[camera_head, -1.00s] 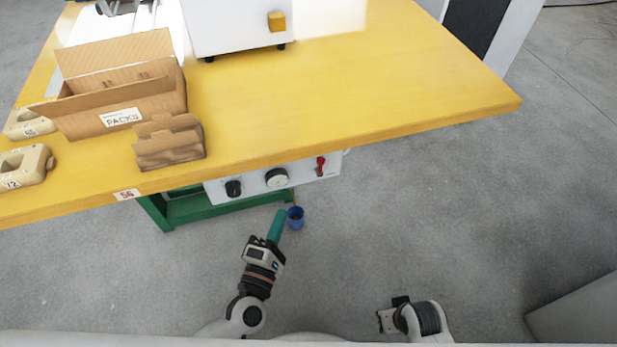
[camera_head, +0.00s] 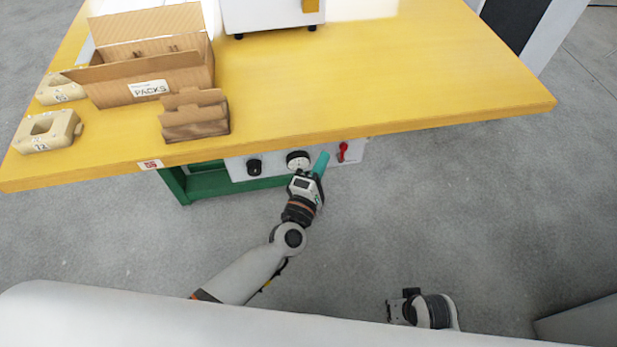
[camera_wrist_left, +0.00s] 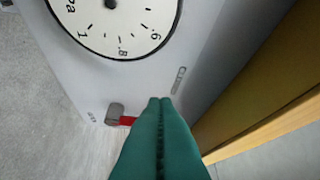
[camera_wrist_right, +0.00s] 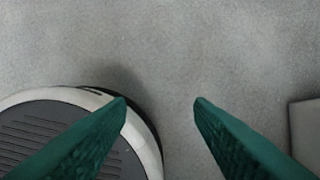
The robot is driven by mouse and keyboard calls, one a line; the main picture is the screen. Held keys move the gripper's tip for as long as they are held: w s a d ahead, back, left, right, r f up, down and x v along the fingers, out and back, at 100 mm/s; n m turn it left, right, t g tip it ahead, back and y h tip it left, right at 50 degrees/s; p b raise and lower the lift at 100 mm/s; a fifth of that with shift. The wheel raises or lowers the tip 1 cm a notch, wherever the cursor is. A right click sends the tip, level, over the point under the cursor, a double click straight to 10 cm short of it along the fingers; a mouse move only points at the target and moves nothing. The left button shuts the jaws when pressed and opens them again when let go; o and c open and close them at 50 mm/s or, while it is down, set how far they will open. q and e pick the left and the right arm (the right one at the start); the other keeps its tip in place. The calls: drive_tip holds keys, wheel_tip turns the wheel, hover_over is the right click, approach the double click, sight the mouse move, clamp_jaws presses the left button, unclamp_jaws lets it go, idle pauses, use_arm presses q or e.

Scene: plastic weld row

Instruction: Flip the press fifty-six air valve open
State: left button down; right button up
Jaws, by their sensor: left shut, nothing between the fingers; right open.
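The press fifty-six panel (camera_head: 272,167) is white and hangs under the yellow table's front edge, near the "56" label (camera_head: 150,165). It bears a black knob (camera_head: 254,167), a round gauge (camera_head: 298,160) and the red-handled air valve (camera_head: 343,151) at its right end. In the left wrist view the valve's red handle (camera_wrist_left: 127,121) and grey hub (camera_wrist_left: 114,113) show just left of the fingertips, the handle partly hidden by them. My left gripper (camera_head: 322,158) is shut and empty, in front of the panel between gauge and valve. My right gripper (camera_wrist_right: 160,102) is open and empty, low over the floor.
The yellow table (camera_head: 400,85) overhangs the panel. On it stand a "PACKS" carton (camera_head: 150,90), a smaller cardboard box (camera_head: 195,117), beige fixtures (camera_head: 48,131) and a white machine (camera_head: 270,14). A green frame (camera_head: 205,184) is below.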

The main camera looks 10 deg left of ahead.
sight(342, 152)
use_arm(q)
drive_tip(key=shift+w+d+r, duration=0.1)
drive_tip(key=shift+w+d, duration=0.2)
drive_tip(key=shift+d, duration=0.2)
drive_tip(key=shift+w+d+r, duration=0.1)
drive_tip(key=shift+w+d, duration=0.15)
drive_tip(key=shift+d, duration=0.25)
use_arm(e)
drive_tip(key=shift+s+f, duration=0.15)
drive_tip(key=shift+f, duration=0.15)
drive_tip(key=shift+r, duration=0.15)
